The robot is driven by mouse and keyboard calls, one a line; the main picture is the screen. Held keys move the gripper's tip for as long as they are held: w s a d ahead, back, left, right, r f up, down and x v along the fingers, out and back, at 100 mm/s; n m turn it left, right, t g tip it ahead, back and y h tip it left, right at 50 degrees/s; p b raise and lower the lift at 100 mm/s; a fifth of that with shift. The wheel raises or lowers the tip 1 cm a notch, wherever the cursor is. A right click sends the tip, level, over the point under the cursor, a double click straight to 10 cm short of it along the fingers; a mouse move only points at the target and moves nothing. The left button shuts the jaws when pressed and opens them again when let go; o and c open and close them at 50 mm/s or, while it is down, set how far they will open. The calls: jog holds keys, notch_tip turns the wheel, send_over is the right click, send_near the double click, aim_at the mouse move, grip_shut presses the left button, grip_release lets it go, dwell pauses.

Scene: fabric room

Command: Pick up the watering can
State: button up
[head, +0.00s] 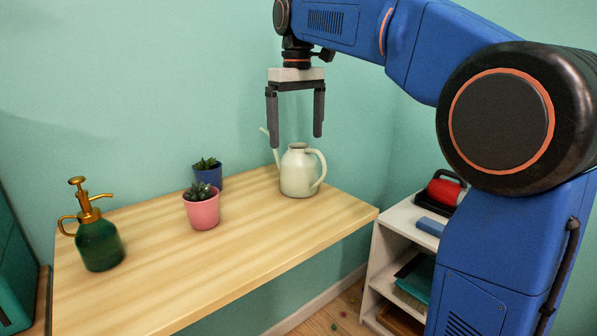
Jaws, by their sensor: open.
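The watering can (299,173) is pale cream, with a long spout pointing left and a looped handle on the right. It stands upright on the wooden table (255,238), near the table's far right end. My gripper (295,142) is open, its two dark fingers pointing down. In the head view its fingertips appear just above the can, one to each side of its top. The left finger overlaps part of the spout. I cannot tell whether the fingers touch the can. Nothing is held between them.
A pink pot (202,212) with a succulent and a blue pot (209,178) stand left of the can. A green glass sprayer (99,243) stands at the table's left. A white shelf (402,222) holds a red object (444,191) at right. The table's front is clear.

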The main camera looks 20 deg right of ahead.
aim_at(289, 161)
notch_tip(289, 161, down, 10)
jog(key=shift+s+d+f, duration=0.1)
jog(key=shift+f, duration=0.05)
dwell(0.5)
jog(key=c, duration=1.6)
jog(key=shift+r, duration=0.25)
